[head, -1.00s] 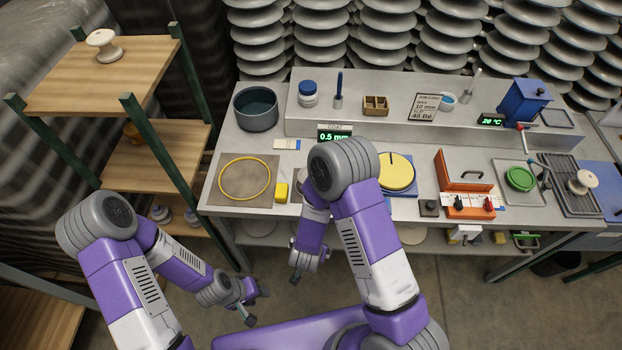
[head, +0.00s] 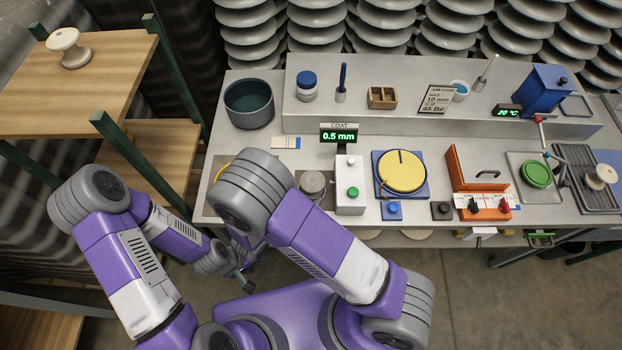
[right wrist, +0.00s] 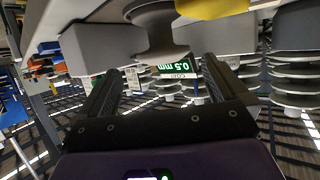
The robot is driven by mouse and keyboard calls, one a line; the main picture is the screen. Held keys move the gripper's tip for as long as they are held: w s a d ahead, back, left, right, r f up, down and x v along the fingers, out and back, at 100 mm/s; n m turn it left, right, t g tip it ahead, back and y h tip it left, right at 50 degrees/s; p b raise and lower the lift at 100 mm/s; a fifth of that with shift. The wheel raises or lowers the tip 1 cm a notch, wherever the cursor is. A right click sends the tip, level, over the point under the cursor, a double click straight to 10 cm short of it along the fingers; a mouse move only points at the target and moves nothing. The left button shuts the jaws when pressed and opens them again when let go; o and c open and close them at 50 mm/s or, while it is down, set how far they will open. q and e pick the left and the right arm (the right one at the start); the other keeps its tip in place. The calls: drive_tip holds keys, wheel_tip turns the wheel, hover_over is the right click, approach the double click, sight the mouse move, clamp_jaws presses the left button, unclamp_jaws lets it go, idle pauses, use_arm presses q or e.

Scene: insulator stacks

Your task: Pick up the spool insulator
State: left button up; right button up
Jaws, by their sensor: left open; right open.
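A white spool insulator (head: 68,48) stands upright on the top wooden shelf at the far left of the head view. A second, cream spool-shaped piece (head: 600,177) sits on the dark rack at the bench's right end. My left gripper (head: 243,281) is low in front of the bench, open, with nothing seen in it. My right gripper (right wrist: 158,85) is open and empty in the right wrist view. In the head view it is mostly hidden behind my right arm. Both grippers are well apart from both spool pieces.
The shelf (head: 105,75) has green posts at its corners. The bench holds a dark pot (head: 249,104), a grey round stand (head: 313,184), a white box (head: 349,187), a yellow disc (head: 402,171) and an orange fixture (head: 480,185). Open floor lies in front.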

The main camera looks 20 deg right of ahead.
sight(308, 185)
drive_tip(key=x, duration=0.5)
drive_tip(key=shift+w+d+b, duration=0.1)
drive_tip(key=shift+w+b, duration=0.15)
drive_tip(key=shift+b, duration=0.1)
drive_tip(key=shift+c, duration=0.2)
drive_tip(key=shift+r, duration=0.15)
drive_tip(key=c, duration=1.4)
